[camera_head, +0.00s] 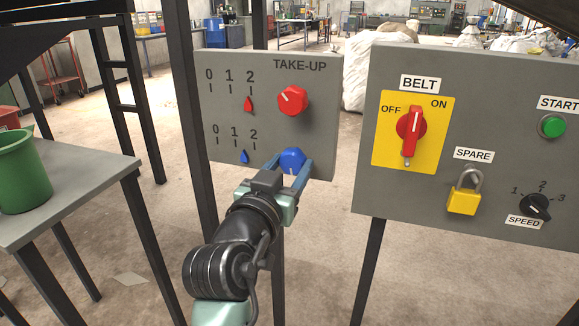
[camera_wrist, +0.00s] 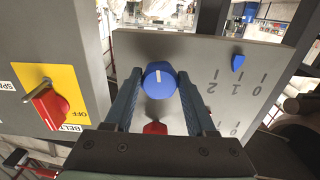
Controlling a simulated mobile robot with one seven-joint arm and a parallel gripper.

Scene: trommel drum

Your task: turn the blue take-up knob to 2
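The grey take-up panel (camera_head: 228,128) has a red row and a blue row, each marked 0, 1, 2. The blue take-up knob (camera_head: 291,159) is at the panel's lower right, and its white mark shows in the head view. In the wrist view the blue knob (camera_wrist: 159,80) sits between my fingertips. The blue pointer (camera_head: 244,156) stands between 1 and 2, nearer 1; it also shows in the wrist view (camera_wrist: 238,62). My gripper (camera_head: 291,166) has one finger on each side of the knob, with no clear gap. The knob's base is hidden.
The red take-up knob (camera_head: 292,100) is just above, with its red pointer (camera_head: 248,104) near 2. To the right, the belt panel (camera_head: 385,190) carries a red switch (camera_head: 411,125), a yellow padlock (camera_head: 464,199) and a speed dial (camera_head: 536,206). A table with a green bucket (camera_head: 22,172) is at left.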

